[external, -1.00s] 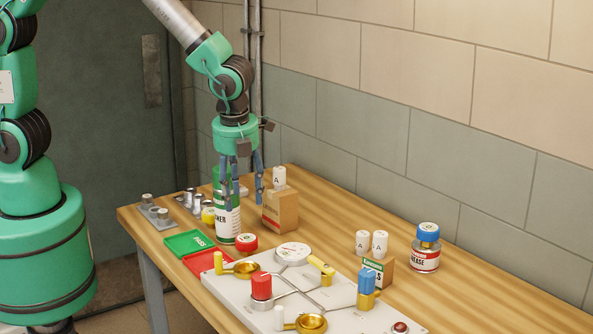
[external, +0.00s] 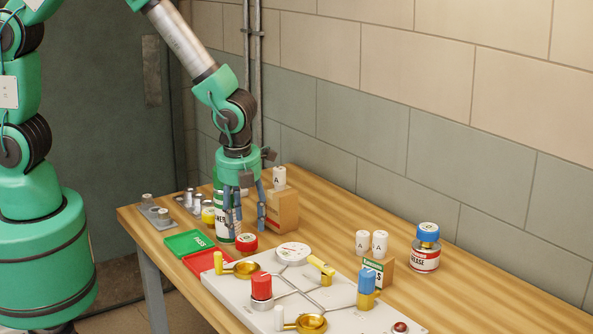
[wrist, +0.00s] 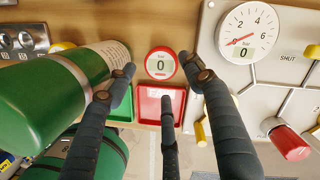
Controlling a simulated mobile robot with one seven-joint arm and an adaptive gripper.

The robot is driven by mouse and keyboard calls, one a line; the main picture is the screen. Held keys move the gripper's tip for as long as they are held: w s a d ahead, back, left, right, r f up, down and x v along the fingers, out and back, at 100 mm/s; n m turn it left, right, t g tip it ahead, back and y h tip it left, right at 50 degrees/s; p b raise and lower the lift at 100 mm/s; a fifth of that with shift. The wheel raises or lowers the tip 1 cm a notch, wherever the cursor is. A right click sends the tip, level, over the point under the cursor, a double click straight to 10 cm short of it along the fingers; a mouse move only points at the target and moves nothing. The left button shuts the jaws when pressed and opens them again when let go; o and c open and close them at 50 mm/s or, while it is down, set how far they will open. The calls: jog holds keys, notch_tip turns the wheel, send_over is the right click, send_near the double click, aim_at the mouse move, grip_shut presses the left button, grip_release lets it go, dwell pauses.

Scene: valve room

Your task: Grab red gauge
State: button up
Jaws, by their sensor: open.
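The red gauge (external: 246,243) is a small round red-rimmed piece with a white face, on the wooden table beside the red tray. In the wrist view the red gauge (wrist: 161,63) shows its face reading 0, between the tips of my fingers. My gripper (external: 247,222) is open and empty, pointing down above and close to the gauge. In the wrist view my gripper (wrist: 166,82) has its fingers spread around the gauge's place in the picture, with no contact visible.
A green cleaner can (external: 227,218) stands close by the fingers. A red tray (external: 203,260) and green tray (external: 188,243) lie in front. The grey valve panel (external: 235,290) with a larger white gauge (external: 293,252) is at right. A cardboard box (external: 284,210) stands behind.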

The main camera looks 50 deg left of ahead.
aim_at(247, 237)
jog(key=shift+f, duration=0.5)
jog(key=shift+w+a+f+b, duration=0.1)
jog(key=shift+w+f+b, duration=0.1)
jog(key=shift+f, duration=0.65)
jog(key=shift+w+a+f+b, duration=0.1)
jog(key=shift+f+b, duration=0.15)
jog(key=shift+f, duration=0.6)
jog(key=shift+w+a+f+b, duration=0.1)
jog(key=shift+f+b, duration=0.1)
jog(key=shift+f, duration=0.65)
jog(key=c, duration=1.1)
jog(key=shift+r, duration=0.15)
notch_tip(247, 237, up, 28)
jog(key=p, duration=0.4)
